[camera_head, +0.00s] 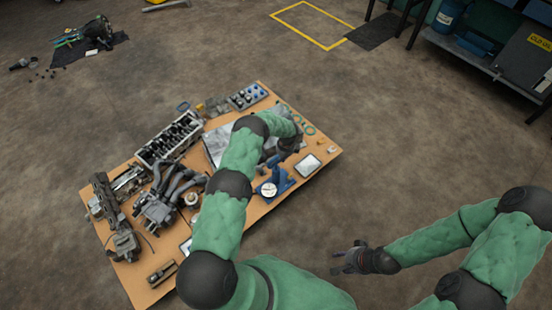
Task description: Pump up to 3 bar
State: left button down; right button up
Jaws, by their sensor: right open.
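A blue pump (281,181) stands on the board near its right side. Its round white gauge (268,190) faces up; the needle is too small to read. My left arm arches over the board, and my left gripper (274,158) is low, just behind the pump's upper part. The fingers are small and dark there, so I cannot tell whether they touch the pump or are open. My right gripper (340,262) is open and empty over the floor, right of the board's front edge and apart from the pump.
The wooden board (325,150) carries an engine block (170,137), manifold pipes (172,190), a white-framed tablet (308,165), green rings (308,129) and a tray of blue-topped parts (248,96). A shelf (480,60) stands at upper right. Floor between board and shelf is clear.

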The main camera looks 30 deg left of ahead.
pick_arm(q)
notch_tip(320, 180, up, 8)
jog(key=shift+s+d+f, duration=0.15)
jog(key=shift+d+f, duration=0.05)
jog(key=shift+d, duration=0.2)
dwell(0.5)
